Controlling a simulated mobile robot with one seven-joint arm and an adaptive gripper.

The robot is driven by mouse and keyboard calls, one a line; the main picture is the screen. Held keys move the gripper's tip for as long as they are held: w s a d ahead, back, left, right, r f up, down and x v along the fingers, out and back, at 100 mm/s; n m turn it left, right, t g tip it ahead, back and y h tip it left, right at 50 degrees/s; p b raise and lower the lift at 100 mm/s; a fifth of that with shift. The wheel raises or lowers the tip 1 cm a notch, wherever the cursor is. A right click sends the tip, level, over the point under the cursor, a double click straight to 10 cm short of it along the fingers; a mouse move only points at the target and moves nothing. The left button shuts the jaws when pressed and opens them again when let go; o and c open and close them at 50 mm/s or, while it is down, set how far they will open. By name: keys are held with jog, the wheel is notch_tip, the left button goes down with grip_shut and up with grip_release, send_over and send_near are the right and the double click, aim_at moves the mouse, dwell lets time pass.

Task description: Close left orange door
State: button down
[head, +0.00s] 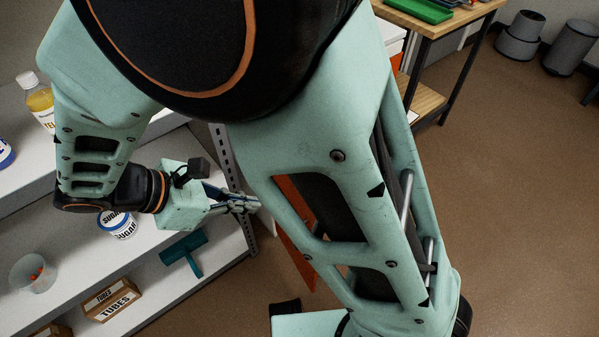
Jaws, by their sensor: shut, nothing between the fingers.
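In the head view an orange panel (297,240), which looks like the orange door, shows behind my arm link and through its openings. Most of it is hidden, so its hinge, handle and how far it stands open cannot be made out. My gripper (254,203) is shut and empty, its fingers pointing right near the shelf's upright post. Its fingertips are left of the orange panel in the picture. I cannot tell whether they touch anything.
A grey shelf (150,238) at left holds a yellow-filled bottle (40,101), a sugar container (117,224), a clear cup (33,273), a teal T-shaped tool (185,254) and a tubes box (111,299). A wooden table (424,100) stands at upper right.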

jog(key=d+r+b+x, duration=0.2)
jog(key=b+x, duration=0.2)
jog(key=x, duration=0.9)
jog(key=shift+d+r+n, duration=0.1)
jog(key=shift+d+n, duration=0.2)
